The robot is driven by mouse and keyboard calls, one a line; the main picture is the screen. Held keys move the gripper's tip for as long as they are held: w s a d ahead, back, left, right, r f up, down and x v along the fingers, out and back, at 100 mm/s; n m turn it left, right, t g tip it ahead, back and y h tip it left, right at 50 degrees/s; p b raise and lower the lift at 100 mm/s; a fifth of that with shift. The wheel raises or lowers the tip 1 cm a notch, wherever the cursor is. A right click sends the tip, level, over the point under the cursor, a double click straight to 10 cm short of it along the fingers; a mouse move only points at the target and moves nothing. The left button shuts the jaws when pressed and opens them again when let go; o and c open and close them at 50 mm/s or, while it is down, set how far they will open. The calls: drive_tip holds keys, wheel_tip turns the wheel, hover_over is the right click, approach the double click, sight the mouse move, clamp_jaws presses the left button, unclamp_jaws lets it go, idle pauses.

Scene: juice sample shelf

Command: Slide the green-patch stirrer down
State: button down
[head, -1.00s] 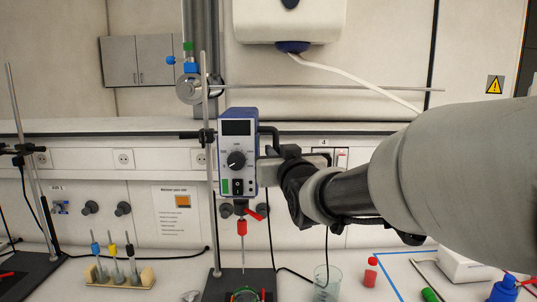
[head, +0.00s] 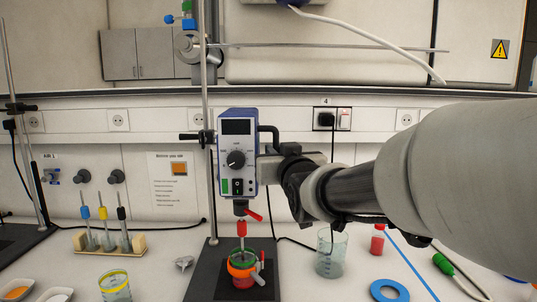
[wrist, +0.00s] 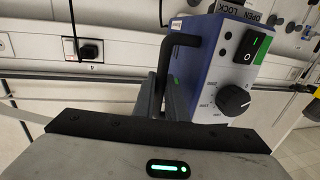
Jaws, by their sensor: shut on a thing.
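The green-patch stirrer (head: 238,155) is a blue and grey box with a black knob and a green patch at its lower left. It sits upright on a vertical stand rod (head: 207,85), held by a black clamp (head: 196,137). My gripper (head: 268,168) is shut on it at its right side, by the black bent handle; the fingertips are partly hidden. In the wrist view the stirrer (wrist: 210,75) stands just beyond my fingers (wrist: 165,100). Below its red chuck (head: 241,229), the thin shaft reaches down into a green-rimmed vessel (head: 243,257) with red around its lower part.
The vessel stands on a black base plate (head: 205,275). A rack (head: 108,243) with coloured stirring shafts and a yellow-ringed beaker (head: 115,286) are left.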

drive_tip(key=shift+f+b, duration=0.65)
drive_tip(key=shift+f, duration=0.65)
drive_tip(key=c, duration=1.8)
unclamp_jaws()
drive_tip(key=shift+r, duration=0.2)
drive_tip(key=shift+s, duration=0.1)
drive_tip(key=s+d, duration=0.1)
drive_tip(key=s, duration=0.7)
drive_tip(key=s+d, duration=0.2)
drive_tip(key=s, duration=0.7)
drive_tip(key=shift+d+p, duration=0.25)
drive_tip(key=shift+p, duration=0.1)
